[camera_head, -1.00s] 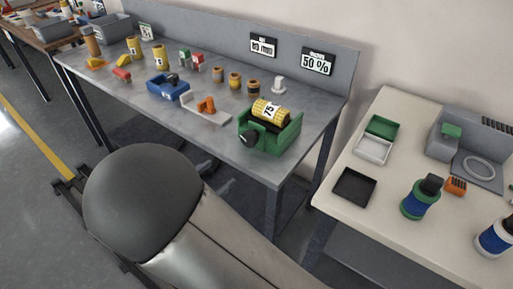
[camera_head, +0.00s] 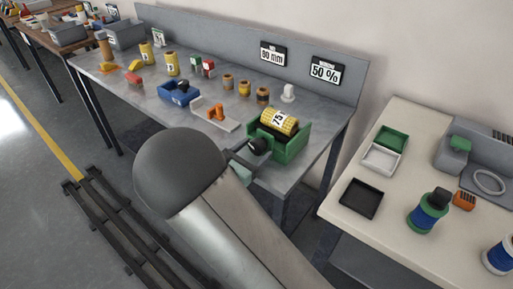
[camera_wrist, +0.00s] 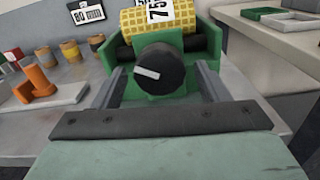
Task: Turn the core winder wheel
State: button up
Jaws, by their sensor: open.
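The core winder is a green cradle (camera_head: 290,148) at the front right end of the grey bench. A yellow mesh roll (camera_head: 283,121) marked 75 lies in it. Its black wheel (camera_head: 258,146) faces the front. In the wrist view the wheel (camera_wrist: 160,70) is a round black knob with a white mark pointing left and slightly up. My gripper (camera_wrist: 158,90) is open, with one finger on each side of the wheel in that picture. Gaps show between the fingers and the wheel. In the head view my arm hides most of the gripper.
A white block with an orange part (camera_head: 216,113) and a blue tray (camera_head: 180,94) stand to the left of the winder. Several small rolls stand behind. A cream table (camera_head: 400,222) with trays and blue spools is at the right, across a gap.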

jog(key=shift+x, duration=0.8)
jog(key=c, duration=1)
jog(key=shift+r+p, duration=0.1)
jog(key=shift+p, duration=0.35)
jog(key=shift+s+r+n+p, duration=0.1)
jog(key=shift+r+n+p, duration=0.05)
jog(key=shift+n+p, duration=1)
jog(key=n+p, duration=0.3)
jog(key=p, duration=0.1)
jog(key=shift+d+n, duration=0.1)
jog(key=shift+n, duration=0.15)
jog(key=n+p, duration=0.3)
jog(key=n, duration=0.1)
jog(key=shift+s, duration=0.1)
jog(key=shift+n+p, duration=0.95)
jog(key=shift+n, duration=0.05)
